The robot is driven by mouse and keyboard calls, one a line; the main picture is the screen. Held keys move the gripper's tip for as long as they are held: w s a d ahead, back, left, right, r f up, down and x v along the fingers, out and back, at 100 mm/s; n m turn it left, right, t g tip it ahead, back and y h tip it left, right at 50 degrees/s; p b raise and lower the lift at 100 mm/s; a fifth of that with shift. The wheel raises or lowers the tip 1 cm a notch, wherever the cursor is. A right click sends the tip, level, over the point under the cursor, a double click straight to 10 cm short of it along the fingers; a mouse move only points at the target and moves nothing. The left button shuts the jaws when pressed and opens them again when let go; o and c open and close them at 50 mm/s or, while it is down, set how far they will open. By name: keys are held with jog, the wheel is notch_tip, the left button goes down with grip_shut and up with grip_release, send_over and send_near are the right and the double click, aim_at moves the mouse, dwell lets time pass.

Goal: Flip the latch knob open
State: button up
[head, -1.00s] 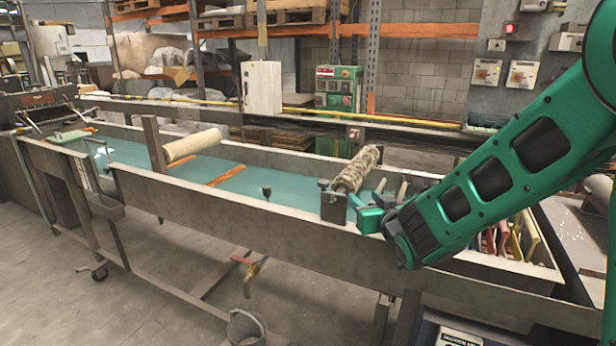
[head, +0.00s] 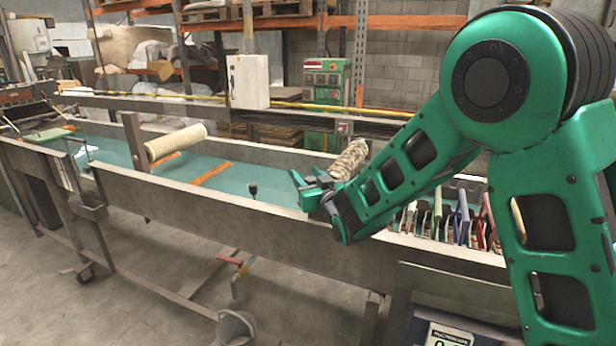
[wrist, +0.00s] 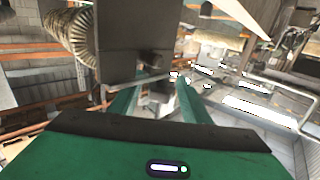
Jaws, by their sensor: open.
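The mesh tube (head: 349,160), a rough pale roll, lies over the trough just behind my gripper (head: 303,188) in the head view. It also shows at the upper left of the wrist view (wrist: 76,32). A grey bracket plate (wrist: 130,35) stands beside it, ahead of my fingers. A small dark knob-like part (wrist: 154,62) shows at the plate's lower edge, between the lines of my two fingers; I take it for the latch knob, but it is small and unclear. My gripper is open, with nothing seen held. Contact with the knob cannot be told. The head view hides the bracket behind my gripper.
The long metal trough (head: 200,195) crosses the view, with blue-green liquid inside. A pale roll (head: 177,142) sits farther left by a post. A black knob on a stem (head: 253,190) stands near the front rim. Coloured frames (head: 455,215) fill the right end.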

jog(key=shift+w+a, duration=0.3)
jog(key=shift+w, duration=0.3)
